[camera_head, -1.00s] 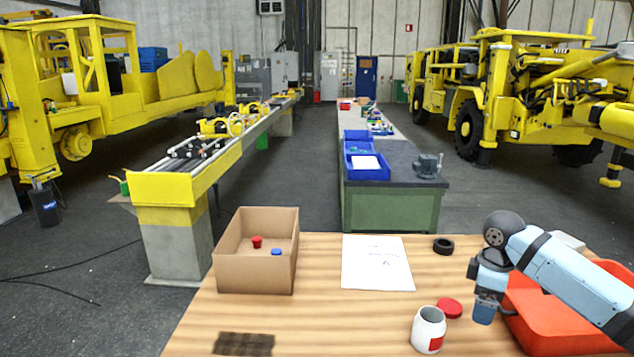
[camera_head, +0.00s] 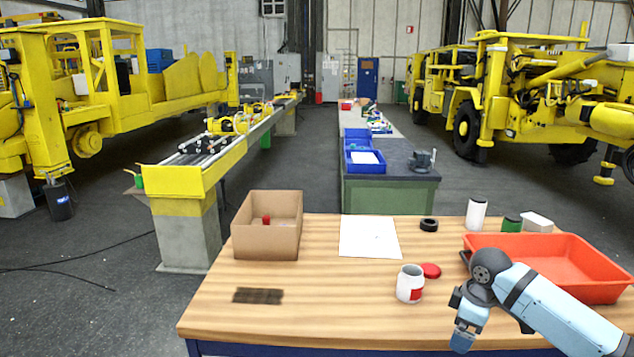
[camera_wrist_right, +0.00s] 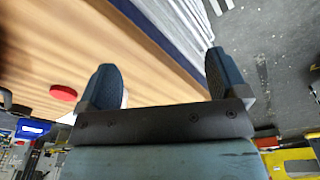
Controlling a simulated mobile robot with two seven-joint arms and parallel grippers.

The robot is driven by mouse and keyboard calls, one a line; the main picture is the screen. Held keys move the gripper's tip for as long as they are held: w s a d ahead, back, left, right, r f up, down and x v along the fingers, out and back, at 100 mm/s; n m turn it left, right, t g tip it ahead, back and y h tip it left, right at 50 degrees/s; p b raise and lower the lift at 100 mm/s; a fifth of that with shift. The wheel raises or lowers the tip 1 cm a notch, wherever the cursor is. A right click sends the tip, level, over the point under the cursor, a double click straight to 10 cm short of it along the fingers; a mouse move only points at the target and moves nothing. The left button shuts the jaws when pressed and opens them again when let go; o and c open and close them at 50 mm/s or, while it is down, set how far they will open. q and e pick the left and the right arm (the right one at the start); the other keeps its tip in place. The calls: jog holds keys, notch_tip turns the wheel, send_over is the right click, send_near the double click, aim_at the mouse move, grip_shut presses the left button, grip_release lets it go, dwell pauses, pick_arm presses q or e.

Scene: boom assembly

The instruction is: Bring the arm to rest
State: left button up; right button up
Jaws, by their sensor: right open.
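My right arm comes in from the lower right in the head view. Its gripper (camera_head: 464,325) hangs over the front part of the wooden table (camera_head: 330,310), to the right of the white jar. In the right wrist view the two fingers (camera_wrist_right: 165,80) stand well apart with nothing between them. Beyond them show the table's edge and the grey floor. My left gripper is in no view.
The white jar (camera_head: 409,284) with a red label stands open beside a red lid (camera_head: 431,270). An orange tray (camera_head: 560,262) lies behind my right arm. A cardboard box (camera_head: 268,240), paper (camera_head: 369,238), black ring (camera_head: 428,225) and dark mat (camera_head: 258,296) are on the table.

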jog(key=s+a+f+m+t+y+p, duration=0.1)
jog(key=s+a+f+m+t+y, duration=0.1)
jog(key=s+a+f, duration=0.6)
jog(key=s+a+f+m+t+y, duration=0.1)
jog(key=s+a+f+t+y, duration=0.2)
jog(key=a+f, duration=0.5)
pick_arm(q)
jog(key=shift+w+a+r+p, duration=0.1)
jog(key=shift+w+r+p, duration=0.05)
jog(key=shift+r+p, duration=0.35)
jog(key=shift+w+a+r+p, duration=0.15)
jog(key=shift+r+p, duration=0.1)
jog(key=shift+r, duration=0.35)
pick_arm(e)
jog(key=s+d+f+m+t+h, duration=0.1)
jog(key=s+d+f+m+t, duration=0.1)
jog(key=s, duration=0.8)
jog(key=s+d+f+m+t+h, duration=0.1)
jog(key=s+d+f+m+t, duration=0.1)
jog(key=s, duration=0.7)
jog(key=shift+s+d+f+m+t+h, duration=0.3)
jog(key=shift+f+m+t, duration=0.2)
jog(key=shift+m, duration=0.2)
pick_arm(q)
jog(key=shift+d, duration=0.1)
pick_arm(e)
jog(key=shift+c, duration=0.2)
